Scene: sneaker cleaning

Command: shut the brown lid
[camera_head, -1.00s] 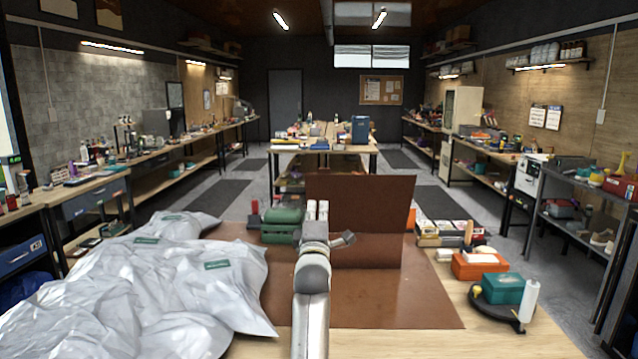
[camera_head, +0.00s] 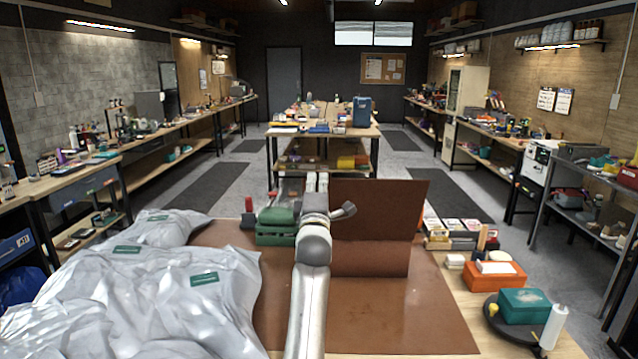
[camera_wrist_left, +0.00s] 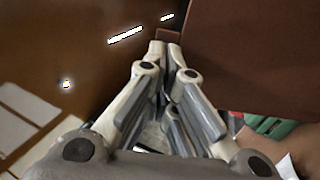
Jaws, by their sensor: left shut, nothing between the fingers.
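The brown lid (camera_head: 382,208) stands upright at the back of a low brown box (camera_head: 370,258) on the table. My left gripper (camera_head: 317,176) is shut and empty at the lid's left edge in the head view. My right gripper is not in view.
A brown mat (camera_head: 350,325) lies under the box. A grey-white cloth (camera_head: 130,300) covers the left. A green case (camera_head: 276,226) stands left of my arm. An orange box (camera_head: 494,276), a teal box (camera_head: 523,306) and a white bottle (camera_head: 554,327) stand at right.

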